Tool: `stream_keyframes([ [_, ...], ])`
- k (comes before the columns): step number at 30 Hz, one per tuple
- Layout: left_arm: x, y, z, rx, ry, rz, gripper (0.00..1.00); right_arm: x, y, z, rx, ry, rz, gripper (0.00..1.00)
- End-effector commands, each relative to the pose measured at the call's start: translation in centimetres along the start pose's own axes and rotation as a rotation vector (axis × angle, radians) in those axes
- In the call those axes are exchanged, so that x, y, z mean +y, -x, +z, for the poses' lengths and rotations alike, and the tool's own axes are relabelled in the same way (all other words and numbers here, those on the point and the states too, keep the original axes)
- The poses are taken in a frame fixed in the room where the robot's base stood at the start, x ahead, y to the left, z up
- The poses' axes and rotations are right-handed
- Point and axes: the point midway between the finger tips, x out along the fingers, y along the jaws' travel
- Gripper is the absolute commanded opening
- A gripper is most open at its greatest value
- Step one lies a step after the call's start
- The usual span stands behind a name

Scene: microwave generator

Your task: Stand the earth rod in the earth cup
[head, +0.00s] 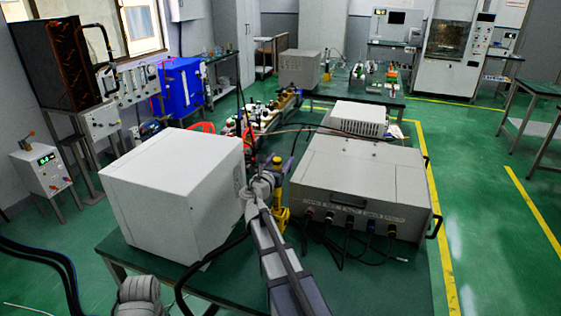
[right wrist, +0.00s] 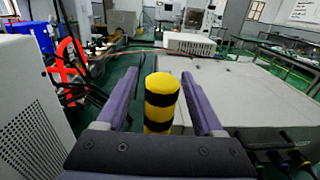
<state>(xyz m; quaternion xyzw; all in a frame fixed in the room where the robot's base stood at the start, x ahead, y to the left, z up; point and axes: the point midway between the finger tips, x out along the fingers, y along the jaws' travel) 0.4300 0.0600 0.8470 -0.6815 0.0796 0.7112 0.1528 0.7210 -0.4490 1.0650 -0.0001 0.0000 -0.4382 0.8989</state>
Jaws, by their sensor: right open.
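A yellow rod with black bands, which looks like the earth rod (right wrist: 161,102), stands upright between the fingers of my right gripper (right wrist: 160,76) in the right wrist view. The fingers are open, one on each side, with a gap visible on both sides. In the head view my right gripper (head: 276,164) is beside the yellow piece (head: 290,169), between the white box and the grey case. My left gripper is out of view.
A white box (head: 170,190) stands close on the left, and a grey case (head: 360,185) with front cables and handles on the right. A small white unit (head: 358,119) stands behind the case. Bottles and red cables (head: 250,122) lie beyond. The gap around my gripper is narrow.

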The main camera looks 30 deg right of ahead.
Motion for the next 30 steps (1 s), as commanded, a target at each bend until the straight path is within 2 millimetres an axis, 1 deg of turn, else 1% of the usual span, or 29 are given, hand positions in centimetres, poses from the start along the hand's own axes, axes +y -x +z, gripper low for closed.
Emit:
stream_keyframes([
  [2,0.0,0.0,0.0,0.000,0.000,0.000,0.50,0.0,0.0,0.0,0.000,-0.001,0.000,0.69],
  [5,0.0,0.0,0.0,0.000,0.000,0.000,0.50,0.0,0.6,0.0,0.000,0.000,0.001,0.69],
  [8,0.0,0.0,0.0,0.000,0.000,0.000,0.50,-0.1,2.0,0.0,0.000,0.000,0.002,0.69],
  [12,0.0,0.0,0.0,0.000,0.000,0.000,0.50,-0.1,4.4,0.0,0.000,0.000,0.002,0.69],
  [18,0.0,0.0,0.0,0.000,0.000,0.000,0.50,-0.1,7.0,0.0,0.000,0.000,0.002,0.69],
  [23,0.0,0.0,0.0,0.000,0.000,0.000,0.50,0.0,7.8,0.0,0.000,0.000,0.000,0.69],
  [30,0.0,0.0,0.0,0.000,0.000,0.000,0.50,0.0,7.8,0.0,0.000,0.000,0.000,0.69],
])
